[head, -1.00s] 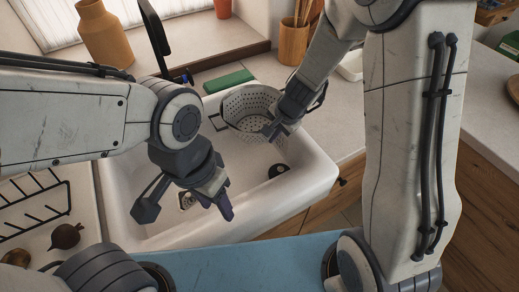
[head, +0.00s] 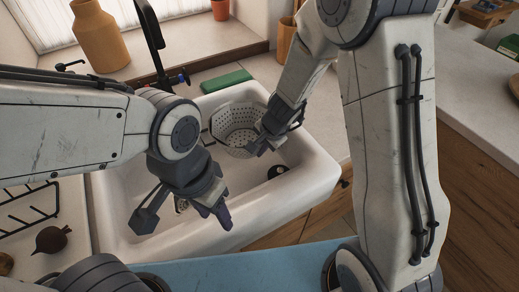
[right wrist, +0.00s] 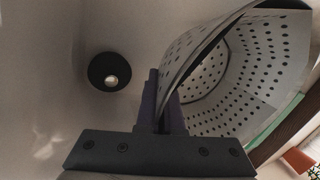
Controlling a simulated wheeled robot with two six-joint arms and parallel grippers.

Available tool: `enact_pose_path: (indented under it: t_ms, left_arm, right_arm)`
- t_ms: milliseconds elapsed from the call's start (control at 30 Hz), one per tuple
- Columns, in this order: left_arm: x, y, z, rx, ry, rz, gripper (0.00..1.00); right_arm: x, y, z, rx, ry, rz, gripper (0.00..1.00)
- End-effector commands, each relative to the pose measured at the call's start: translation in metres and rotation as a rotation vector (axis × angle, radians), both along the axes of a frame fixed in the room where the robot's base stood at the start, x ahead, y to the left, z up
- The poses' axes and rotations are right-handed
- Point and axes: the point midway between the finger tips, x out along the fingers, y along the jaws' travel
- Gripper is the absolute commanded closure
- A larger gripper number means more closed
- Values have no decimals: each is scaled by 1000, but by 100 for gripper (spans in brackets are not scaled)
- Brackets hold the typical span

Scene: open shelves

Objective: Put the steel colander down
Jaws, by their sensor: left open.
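The steel colander (head: 232,121) is a perforated grey bowl with side handles, in the back right part of the white sink basin (head: 262,212). My right gripper (head: 257,146) is at its right rim. In the right wrist view, the colander (right wrist: 262,62) is tilted, and its wall runs between the fingers of my right gripper (right wrist: 165,105), which are shut on it. Whether its base touches the sink floor is hidden. My left gripper (head: 184,214) is open and empty over the front left of the basin.
A green sponge (head: 227,79) and black tap (head: 152,38) are behind the sink. A dark onion-like object (head: 52,239) and black rack (head: 28,208) are at left.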

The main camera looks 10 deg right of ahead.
Motion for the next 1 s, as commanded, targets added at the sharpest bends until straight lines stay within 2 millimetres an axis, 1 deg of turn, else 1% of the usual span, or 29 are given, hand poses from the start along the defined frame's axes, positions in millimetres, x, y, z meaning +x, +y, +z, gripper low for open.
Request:
enact_pose_path:
  t_ms: [33,300,433,467,500,533,867,1000]
  left_arm:
    - [0,0,-4,0,0,0,50]
    - [0,0,-12,0,0,0,50]
    - [0,0,-11,0,0,0,50]
    - [0,0,-11,0,0,0,50]
    - [0,0,-11,0,0,0,50]
    - [0,0,-11,0,0,0,50]
    - [0,0,-11,0,0,0,50]
    - [0,0,-4,0,0,0,50]
  right_arm:
    - [1,0,-3,0,-2,0,100]
    - [1,0,-10,0,-2,0,100]
    - [1,0,-10,0,-2,0,100]
    - [0,0,-10,1,-1,0,89]
    - [0,0,-10,1,-1,0,74]
    - [0,0,-10,1,-1,0,66]
    - [0,0,-10,1,-1,0,66]
    - [0,0,-3,1,-1,0,66]
